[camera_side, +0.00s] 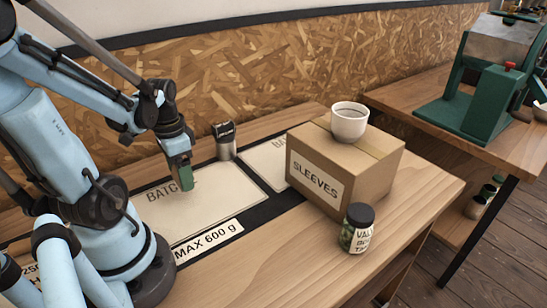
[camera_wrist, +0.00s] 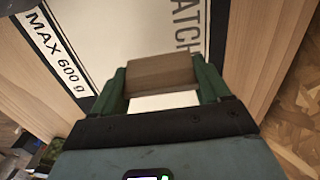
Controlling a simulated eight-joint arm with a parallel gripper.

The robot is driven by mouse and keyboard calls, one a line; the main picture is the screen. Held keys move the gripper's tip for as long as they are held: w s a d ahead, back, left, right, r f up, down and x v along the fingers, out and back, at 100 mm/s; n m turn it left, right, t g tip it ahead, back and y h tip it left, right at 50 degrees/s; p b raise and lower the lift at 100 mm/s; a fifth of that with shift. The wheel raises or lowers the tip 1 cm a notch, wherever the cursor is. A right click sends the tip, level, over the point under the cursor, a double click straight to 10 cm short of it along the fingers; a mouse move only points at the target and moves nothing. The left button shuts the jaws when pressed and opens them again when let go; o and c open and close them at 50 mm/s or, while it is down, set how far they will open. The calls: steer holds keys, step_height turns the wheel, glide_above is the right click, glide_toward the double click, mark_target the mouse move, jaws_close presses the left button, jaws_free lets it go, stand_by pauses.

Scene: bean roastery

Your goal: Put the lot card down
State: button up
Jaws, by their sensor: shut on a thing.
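My gripper (camera_side: 185,180) is low over the pale left mat (camera_side: 230,195) marked "BATC…" on the wooden bench in the side view. In the wrist view my gripper (camera_wrist: 165,80) has its green fingers shut on the lot card (camera_wrist: 163,72), which shows as a brown wood-like block. A bright white patch shows between the fingers; I cannot tell whether it is part of the card or the mat. In the side view the fingers hide the card, and I cannot tell whether it touches the mat.
A metal canister (camera_side: 226,148) with a dark top stands behind the mat. To the right are a cardboard "SLEEVES" box (camera_side: 370,175) with a white cup (camera_side: 349,125) on top and a dark-lidded jar (camera_side: 357,230). A "MAX 600 g" label (camera_side: 209,240) lies in front.

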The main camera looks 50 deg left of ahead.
steer(key=shift+f, duration=2)
steer(key=shift+f, duration=0.15)
steer(key=o, duration=1)
steer(key=shift+r, duration=6.1)
steer(key=w+d+r+t, duration=0.1)
steer(key=w+d+t, duration=0.6)
steer(key=w+d, duration=0.5)
steer(key=d, duration=0.3)
steer(key=shift+d+r, duration=0.2)
steer(key=shift+d, duration=0.1)
